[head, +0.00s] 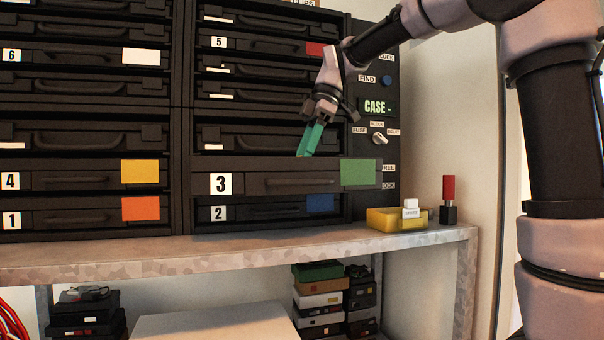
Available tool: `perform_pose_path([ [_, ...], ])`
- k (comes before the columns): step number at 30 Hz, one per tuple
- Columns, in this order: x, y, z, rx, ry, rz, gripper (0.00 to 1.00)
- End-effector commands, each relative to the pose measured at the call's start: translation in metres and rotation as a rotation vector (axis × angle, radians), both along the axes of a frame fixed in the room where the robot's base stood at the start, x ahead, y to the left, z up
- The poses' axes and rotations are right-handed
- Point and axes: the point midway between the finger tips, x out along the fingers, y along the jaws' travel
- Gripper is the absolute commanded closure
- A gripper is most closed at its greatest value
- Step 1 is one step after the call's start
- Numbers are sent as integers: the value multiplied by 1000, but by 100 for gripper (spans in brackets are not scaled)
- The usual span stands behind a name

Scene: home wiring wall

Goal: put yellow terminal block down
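No yellow terminal block can be made out for sure. My gripper (311,138) points down just above the back of drawer 3 (295,183), which stands pulled out from the case. A teal piece shows at the gripper's end; I cannot tell whether it is the fingers or something held. The inside of drawer 3 is hidden behind its front, which has a green label. A yellow tray-like box (382,220) sits on the shelf at the right, apart from my gripper.
A white labelled piece (411,208) is at the yellow box. A black and red upright item (448,200) stands to its right on the metal shelf (250,246). Drawers 4 (80,181), 1 (80,217) and 2 (270,212) are shut. A control panel (377,110) is right of my gripper.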

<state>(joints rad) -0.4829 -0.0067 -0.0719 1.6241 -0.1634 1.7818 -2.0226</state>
Motion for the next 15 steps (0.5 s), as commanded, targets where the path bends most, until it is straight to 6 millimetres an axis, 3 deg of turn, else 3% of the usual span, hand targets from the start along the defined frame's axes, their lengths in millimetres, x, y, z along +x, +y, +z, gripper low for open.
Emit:
perform_pose_path([
  [6,0,-1,-30,-1,1,-1,100],
  [15,0,0,-33,0,1,-2,100],
])
